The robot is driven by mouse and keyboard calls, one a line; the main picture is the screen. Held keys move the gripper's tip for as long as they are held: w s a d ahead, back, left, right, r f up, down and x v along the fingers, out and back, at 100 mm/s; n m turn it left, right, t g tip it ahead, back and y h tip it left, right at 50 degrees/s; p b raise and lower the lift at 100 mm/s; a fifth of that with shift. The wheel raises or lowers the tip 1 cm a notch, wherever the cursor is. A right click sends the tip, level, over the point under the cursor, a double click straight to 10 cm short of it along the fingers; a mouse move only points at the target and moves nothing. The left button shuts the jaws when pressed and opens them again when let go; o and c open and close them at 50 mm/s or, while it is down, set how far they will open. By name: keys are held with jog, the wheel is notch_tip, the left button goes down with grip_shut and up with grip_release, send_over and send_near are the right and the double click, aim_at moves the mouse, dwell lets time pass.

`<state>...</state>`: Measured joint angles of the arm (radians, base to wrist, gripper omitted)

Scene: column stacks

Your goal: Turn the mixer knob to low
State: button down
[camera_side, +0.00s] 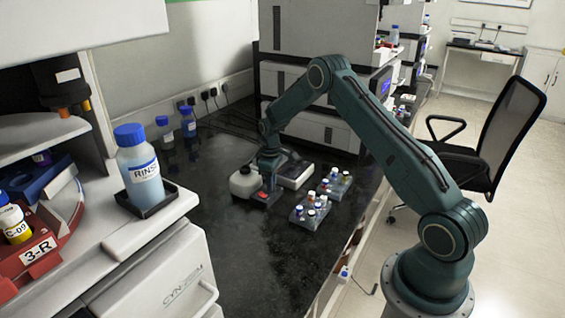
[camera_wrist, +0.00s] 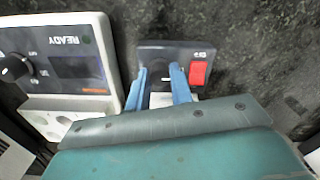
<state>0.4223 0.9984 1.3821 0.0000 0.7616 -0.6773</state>
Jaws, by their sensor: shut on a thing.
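The mixer (camera_side: 246,182) is a small dark unit with a round whitish top and a red switch, standing on the black bench in the side view. In the wrist view its dark panel (camera_wrist: 190,52) shows the red rocker switch (camera_wrist: 198,74) to the right of my fingers. My gripper (camera_wrist: 160,75) reaches down to this panel and its two blue fingers are shut on the mixer knob between them. The knob is mostly hidden, with only a small pale mark showing, so its setting cannot be read. In the side view my gripper (camera_side: 268,165) is over the mixer.
A white device with a READY panel (camera_wrist: 60,60) and its own black knob (camera_wrist: 14,68) stands close on the left in the wrist view. Vial racks (camera_side: 310,210) stand right of the mixer. A rinse bottle (camera_side: 140,168) is at left. The front bench is clear.

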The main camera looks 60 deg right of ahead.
jog(key=shift+r, duration=0.1)
dwell(0.3)
jog(key=c, duration=1.2)
grip_release()
jog(key=shift+c, duration=0.2)
notch_tip(320, 180, up, 14)
